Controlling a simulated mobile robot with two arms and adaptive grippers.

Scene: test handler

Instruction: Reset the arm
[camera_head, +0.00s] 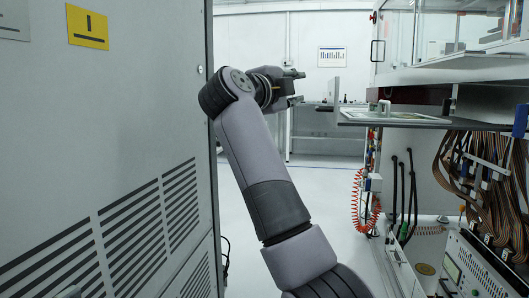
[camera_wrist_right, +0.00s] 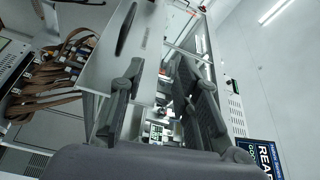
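My right arm rises from the bottom middle of the head view. Its gripper (camera_head: 299,87) is held up in the air, left of a grey shelf (camera_head: 400,122) on the test handler. The two fingers stand apart with a gap between them. In the right wrist view the gripper (camera_wrist_right: 158,95) also shows both fingers spread, and I see nothing held between them. A pale panel with a dark slot (camera_wrist_right: 125,45) shows behind the left finger. My left gripper is not in view.
A grey cabinet (camera_head: 110,120) with vents and a yellow label stands close on the left. At right, the handler's open bay holds brown cables (camera_head: 485,180) and a coiled red hose (camera_head: 362,200). White floor (camera_head: 335,205) lies clear between them.

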